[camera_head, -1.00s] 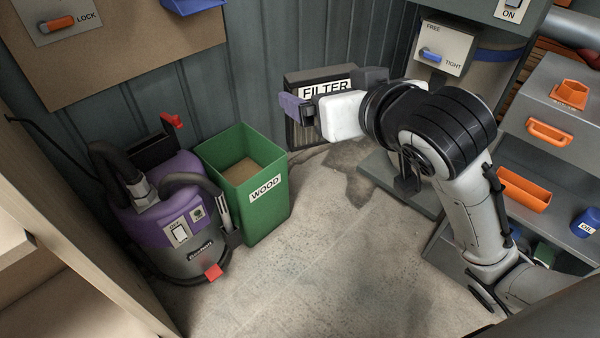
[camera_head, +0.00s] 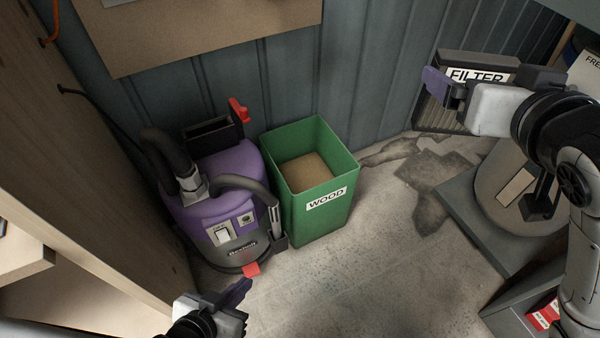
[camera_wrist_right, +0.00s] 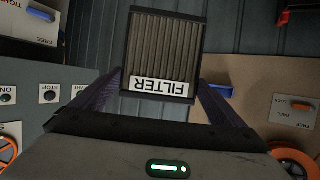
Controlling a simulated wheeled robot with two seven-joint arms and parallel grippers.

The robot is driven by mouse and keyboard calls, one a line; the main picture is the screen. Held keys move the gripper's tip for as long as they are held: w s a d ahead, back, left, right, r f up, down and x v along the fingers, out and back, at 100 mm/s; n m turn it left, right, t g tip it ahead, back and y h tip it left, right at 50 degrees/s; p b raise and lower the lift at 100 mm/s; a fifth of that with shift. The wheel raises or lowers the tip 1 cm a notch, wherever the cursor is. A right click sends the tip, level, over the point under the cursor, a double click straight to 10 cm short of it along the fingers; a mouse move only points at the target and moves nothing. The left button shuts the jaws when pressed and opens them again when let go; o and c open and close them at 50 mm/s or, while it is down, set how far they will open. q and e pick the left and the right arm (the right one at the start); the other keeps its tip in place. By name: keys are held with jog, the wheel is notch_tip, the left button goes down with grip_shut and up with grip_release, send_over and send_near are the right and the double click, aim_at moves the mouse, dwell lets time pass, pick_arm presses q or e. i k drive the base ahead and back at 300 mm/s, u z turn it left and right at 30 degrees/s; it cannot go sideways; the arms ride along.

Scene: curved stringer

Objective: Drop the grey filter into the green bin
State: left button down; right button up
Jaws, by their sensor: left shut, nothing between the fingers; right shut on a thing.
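The grey filter (camera_head: 470,72) is a dark pleated block with a white FILTER label, at the upper right of the head view. My right gripper (camera_head: 445,90) is shut on it and holds it up in front of the wall. In the right wrist view the filter (camera_wrist_right: 165,50) sits between the two purple fingers. The green bin (camera_head: 322,215), labelled WOOD, stands open on the floor at the centre, left of the filter, with brown material inside. My left gripper (camera_head: 238,292) is shut and empty at the bottom left, in front of the vacuum.
A purple and grey vacuum (camera_head: 215,205) with a black hose stands against the bin's left side. A wooden shelf (camera_head: 80,170) lines the left edge. A grey machine base (camera_head: 470,235) stands at the right. The floor in front of the bin is clear.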

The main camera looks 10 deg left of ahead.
aim_at(310, 184)
jog(key=u, duration=0.15)
jog(key=i, duration=0.1)
jog(key=u, duration=0.4)
jog(key=k, duration=1.15)
jog(key=z, duration=0.6)
jog(key=i, duration=1.9)
jog(key=u, duration=1.05)
